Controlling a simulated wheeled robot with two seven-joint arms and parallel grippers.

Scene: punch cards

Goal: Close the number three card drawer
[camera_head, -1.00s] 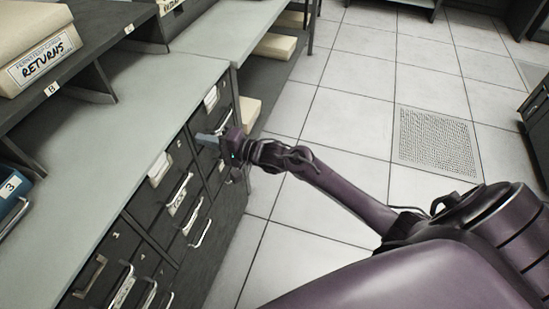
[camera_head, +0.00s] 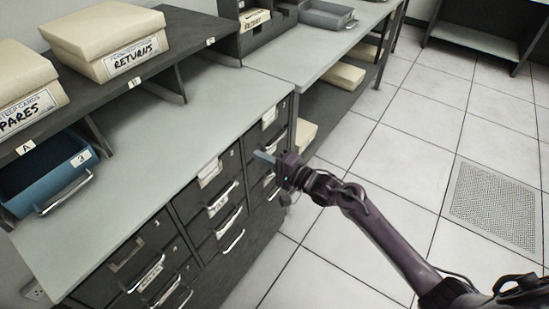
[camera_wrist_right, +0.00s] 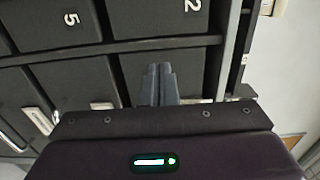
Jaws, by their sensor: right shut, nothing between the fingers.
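A blue card drawer (camera_head: 40,185) labelled 3 (camera_head: 81,159) stands at the left of the head view. It juts out from under the dark shelf over the grey counter, with its dark inside showing from above and a metal pull handle (camera_head: 68,194) on its front. My right gripper (camera_head: 265,157) is shut and empty. It is by the upper right cabinet drawers, well to the right of the blue drawer. Its closed fingers also show in the right wrist view (camera_wrist_right: 159,76), in front of dark drawer fronts. My left gripper is not in view.
The dark shelf (camera_head: 112,93) carries cream boxes, one marked RETURNS (camera_head: 105,40). Below the grey counter (camera_head: 130,145) are dark cabinet drawers (camera_head: 212,240) with protruding handles. Dark fronts marked 5 (camera_wrist_right: 69,18) and 2 (camera_wrist_right: 190,6) show in the wrist view. Tiled floor (camera_head: 330,260) is open at right.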

